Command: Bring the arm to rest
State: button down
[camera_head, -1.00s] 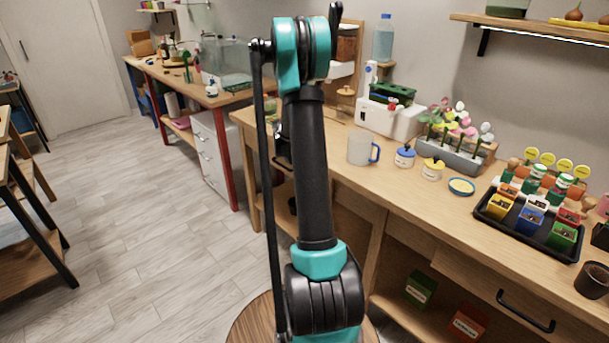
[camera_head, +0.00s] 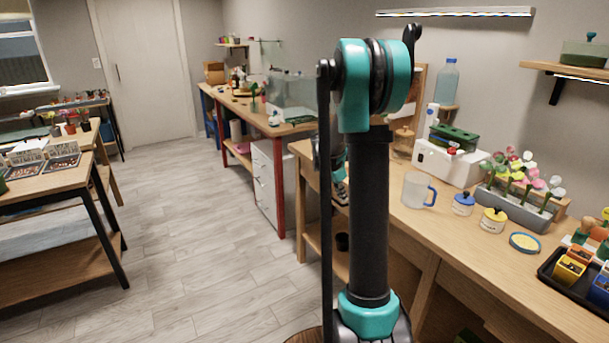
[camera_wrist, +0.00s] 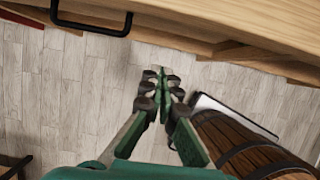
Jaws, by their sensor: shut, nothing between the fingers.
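My gripper (camera_wrist: 163,82) shows in the wrist view with its green and dark fingers together and nothing between them. It hangs over the grey plank floor (camera_wrist: 75,100), beside the wooden bench front with a black drawer handle (camera_wrist: 92,24). In the head view my arm stands upright in front of the workbench and hides part of it.
A side table (camera_head: 50,182) stands left. The floor between is clear.

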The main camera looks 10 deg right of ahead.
jog(key=s+a+f+m+t+y, duration=0.1)
jog(key=s+a+m, duration=0.4)
jog(key=s, duration=0.5)
jog(key=s+a+f+m+t+y, duration=0.1)
jog(key=s+a+m, duration=0.5)
jog(key=s+m, duration=0.3)
jog(key=s+a+f+m+y, duration=0.1)
jog(key=s+a+m+y, duration=0.1)
jog(key=s+a+m, duration=0.4)
jog(key=s+m, duration=0.1)
jog(key=s, duration=0.4)
jog(key=shift+f+m+t, duration=0.3)
jog(key=shift+f+t, duration=0.05)
jog(key=shift+t, duration=0.05)
jog(key=shift+d, duration=0.15)
